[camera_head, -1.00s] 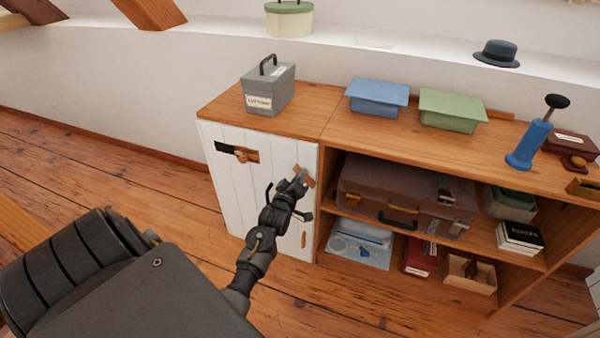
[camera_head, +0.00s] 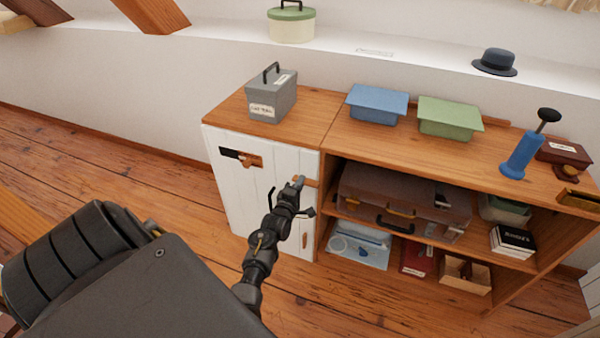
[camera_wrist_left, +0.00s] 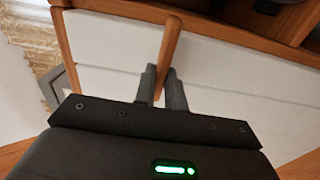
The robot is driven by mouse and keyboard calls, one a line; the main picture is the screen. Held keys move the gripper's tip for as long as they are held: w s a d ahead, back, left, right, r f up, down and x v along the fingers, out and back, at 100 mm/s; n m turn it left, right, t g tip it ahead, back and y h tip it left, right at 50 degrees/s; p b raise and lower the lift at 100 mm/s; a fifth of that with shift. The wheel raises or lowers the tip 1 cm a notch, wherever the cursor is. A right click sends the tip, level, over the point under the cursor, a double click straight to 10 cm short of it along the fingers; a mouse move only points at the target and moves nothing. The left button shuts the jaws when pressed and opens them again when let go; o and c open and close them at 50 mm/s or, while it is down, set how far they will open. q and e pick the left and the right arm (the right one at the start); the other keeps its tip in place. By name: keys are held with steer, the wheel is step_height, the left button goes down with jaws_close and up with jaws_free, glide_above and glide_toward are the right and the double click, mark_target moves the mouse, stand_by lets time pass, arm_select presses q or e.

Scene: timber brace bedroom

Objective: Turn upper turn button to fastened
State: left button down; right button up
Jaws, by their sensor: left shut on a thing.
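The upper turn button (camera_head: 309,182) is a small wooden bar near the top right of the white plank door (camera_head: 240,190). It lies roughly level, its right end reaching the wooden cabinet frame at the door's edge. My left gripper (camera_head: 298,184) is shut on its left part and hides some of it. In the left wrist view the turn button (camera_wrist_left: 171,45) runs down between the two fingers (camera_wrist_left: 161,88). A lower turn button (camera_head: 304,241) stands upright near the door's right edge. My right gripper is in neither view.
A grey box (camera_head: 272,98) stands on the cabinet top (camera_head: 315,110). Open shelves to the right hold a brown suitcase (camera_head: 365,190) and several smaller things. Floor is free left of the cabinet.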

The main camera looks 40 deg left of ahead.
arm_select(q)
steer(key=shift+a, duration=0.1)
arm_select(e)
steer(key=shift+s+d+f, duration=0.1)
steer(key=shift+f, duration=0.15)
arm_select(q)
steer(key=c, duration=1.5)
jaws_free()
steer(key=shift+o, duration=0.2)
